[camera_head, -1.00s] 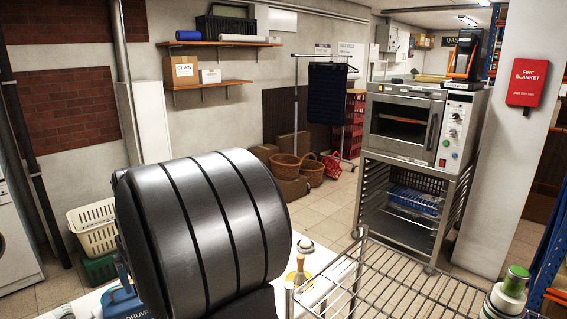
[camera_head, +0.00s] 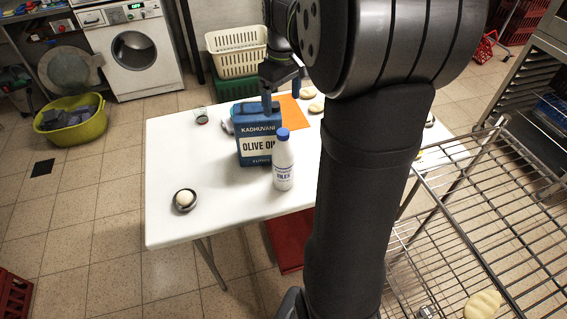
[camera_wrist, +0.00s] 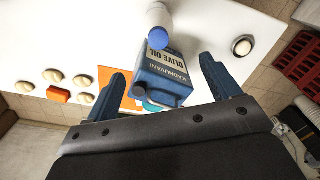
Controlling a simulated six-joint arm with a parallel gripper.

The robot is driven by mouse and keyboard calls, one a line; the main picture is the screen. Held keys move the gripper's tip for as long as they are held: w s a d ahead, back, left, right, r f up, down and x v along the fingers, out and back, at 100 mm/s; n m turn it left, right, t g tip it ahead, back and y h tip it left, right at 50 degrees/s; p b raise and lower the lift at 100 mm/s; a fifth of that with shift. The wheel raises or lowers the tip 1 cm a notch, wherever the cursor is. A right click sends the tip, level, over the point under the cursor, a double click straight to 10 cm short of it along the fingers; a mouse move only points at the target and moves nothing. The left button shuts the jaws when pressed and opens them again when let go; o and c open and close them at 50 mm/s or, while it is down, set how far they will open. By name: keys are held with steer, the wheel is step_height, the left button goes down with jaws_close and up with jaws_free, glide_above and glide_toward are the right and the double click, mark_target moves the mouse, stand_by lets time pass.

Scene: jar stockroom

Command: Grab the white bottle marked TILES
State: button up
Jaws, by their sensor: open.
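The white bottle (camera_head: 283,168) with a blue cap stands upright on the white table, right in front of the blue olive oil tin (camera_head: 246,159). Its small label partly reads like TILES. In the wrist view the bottle (camera_wrist: 159,16) is at the top, beyond the tin (camera_wrist: 163,78). My gripper (camera_head: 282,92) is above and behind the tin in the head view, partly hidden by my arm. In the wrist view my gripper (camera_wrist: 164,86) has its two blue fingers spread wide on either side of the tin, with nothing held.
The white table (camera_head: 178,170) has free room at its left and front. A small dark bowl with a pale ball (camera_head: 184,199) is at the front left. A glass (camera_head: 201,116) stands behind. An orange sheet (camera_head: 291,112) lies beyond the tin. A wire rack (camera_head: 470,190) stands right.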

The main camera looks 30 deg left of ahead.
mark_target(283, 142)
step_height(283, 142, down, 10)
steer(key=shift+s+f, duration=0.1)
steer(key=shift+f, duration=0.05)
steer(key=shift+d+f, duration=0.2)
steer(key=shift+f, duration=2.45)
jaws_close()
